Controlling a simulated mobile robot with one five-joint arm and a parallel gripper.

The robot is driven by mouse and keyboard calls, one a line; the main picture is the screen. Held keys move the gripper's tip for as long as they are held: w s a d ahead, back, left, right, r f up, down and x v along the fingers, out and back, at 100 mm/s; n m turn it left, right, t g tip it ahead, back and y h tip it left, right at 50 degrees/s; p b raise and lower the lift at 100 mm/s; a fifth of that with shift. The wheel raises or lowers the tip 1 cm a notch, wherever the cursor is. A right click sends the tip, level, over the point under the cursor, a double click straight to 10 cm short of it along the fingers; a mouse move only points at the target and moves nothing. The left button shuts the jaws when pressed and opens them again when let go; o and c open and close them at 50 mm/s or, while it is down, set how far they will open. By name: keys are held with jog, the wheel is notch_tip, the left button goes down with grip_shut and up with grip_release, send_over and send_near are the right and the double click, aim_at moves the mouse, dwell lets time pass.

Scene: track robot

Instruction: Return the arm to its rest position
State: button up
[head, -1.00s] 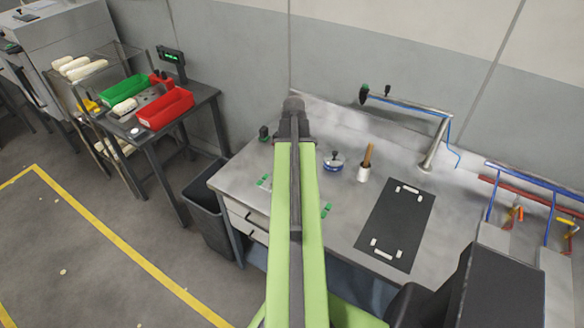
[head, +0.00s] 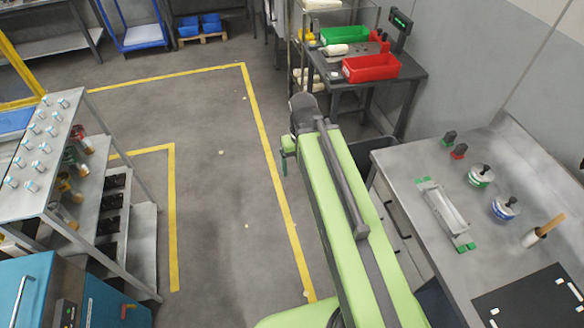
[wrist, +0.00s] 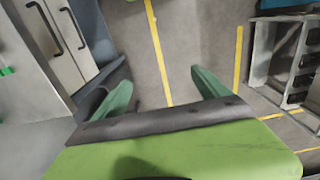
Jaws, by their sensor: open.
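My arm is light green and reaches up the middle of the head view. My gripper (wrist: 163,88) shows in the wrist view with its two dark green fingers spread wide and only bare floor between them. In the head view only part of the gripper (head: 287,158) shows, at the left of the arm's far end. It is in the air over the aisle, left of the grey workbench (head: 408,172), and touches nothing that I can see.
The workbench carries a white part in green holders (head: 446,213), tins (head: 480,176) and a black mat (head: 535,300). A side table with a red bin (head: 371,68) stands beyond. A shelf rack (head: 75,150) stands left. Yellow-lined floor between is free.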

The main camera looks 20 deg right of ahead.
jog(key=a, duration=0.3)
jog(key=shift+s+a, duration=0.1)
jog(key=shift+a, duration=0.1)
notch_tip(320, 180, down, 4)
jog(key=b, duration=0.4)
jog(key=shift+f, duration=0.15)
dwell(0.5)
